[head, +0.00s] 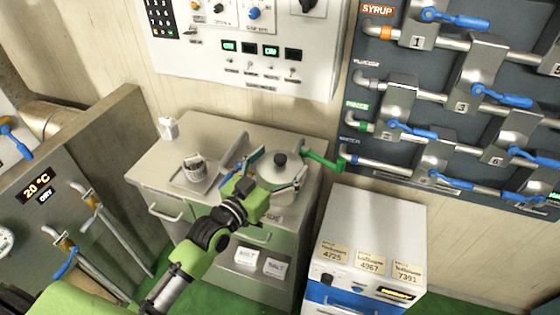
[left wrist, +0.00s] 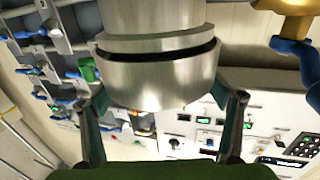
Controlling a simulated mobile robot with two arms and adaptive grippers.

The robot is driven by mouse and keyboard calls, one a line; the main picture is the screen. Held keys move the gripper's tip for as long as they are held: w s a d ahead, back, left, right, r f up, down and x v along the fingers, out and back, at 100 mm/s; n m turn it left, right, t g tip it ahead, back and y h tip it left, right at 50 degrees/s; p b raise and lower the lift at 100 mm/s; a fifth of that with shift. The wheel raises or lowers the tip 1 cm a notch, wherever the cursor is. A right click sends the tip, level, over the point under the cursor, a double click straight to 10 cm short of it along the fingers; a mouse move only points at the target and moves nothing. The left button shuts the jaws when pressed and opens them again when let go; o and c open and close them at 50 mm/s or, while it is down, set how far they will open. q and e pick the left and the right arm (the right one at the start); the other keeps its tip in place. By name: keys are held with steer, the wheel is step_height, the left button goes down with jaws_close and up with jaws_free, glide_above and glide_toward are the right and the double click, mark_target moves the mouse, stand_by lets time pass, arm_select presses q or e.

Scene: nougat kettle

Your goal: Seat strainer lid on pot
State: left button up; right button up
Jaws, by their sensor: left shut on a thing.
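The pot is mostly hidden under the lid and gripper in the head view. My right gripper is out of view.
A tray (head: 183,181) with a small cup (head: 194,165) stands left of the lid on the counter (head: 215,130). A green pipe or handle (head: 322,160) reaches close to the lid's right side. A white cabinet (head: 376,225) stands at the right, and valves line the wall.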

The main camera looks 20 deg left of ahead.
arm_select(q)
steer(key=shift+f, duration=0.6)
stand_by(1.2)
steer(key=o, duration=1.2)
steer(key=shift+o, duration=0.2)
steer(key=shift+f, duration=0.1)
steer(key=shift+r+p, duration=3.85)
steer(key=shift+r, duration=0.25)
steer(key=shift+f, duration=0.1)
